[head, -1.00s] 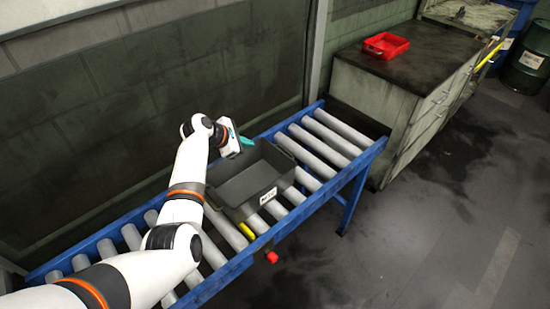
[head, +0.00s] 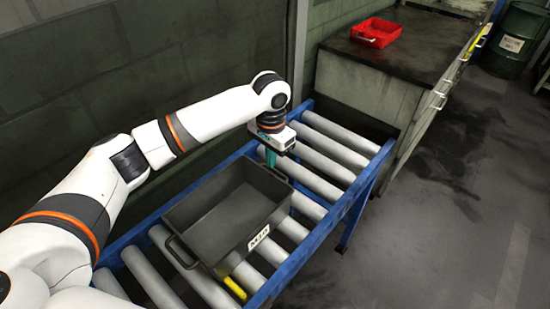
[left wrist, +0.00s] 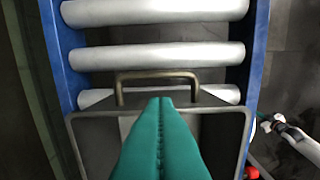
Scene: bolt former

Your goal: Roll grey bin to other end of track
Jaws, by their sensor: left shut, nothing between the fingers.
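The grey bin (head: 205,232), open-topped and empty, sits upright on the roller track (head: 330,143), with a white label on its front side. My left gripper (head: 271,162) points down at the bin's right end, near the far corner. Its teal fingers are shut together with nothing between them. In the left wrist view the closed fingers (left wrist: 160,105) appear over the bin's end wall, close to its metal handle (left wrist: 157,76). I cannot tell whether they touch the bin.
Bare rollers lie on both sides of the bin between blue rails. A yellow piece (head: 235,288) sits by the bin's front side. A dark-topped cabinet (head: 400,60) with a red tray (head: 375,32) stands beyond the track's right end. A wall runs behind.

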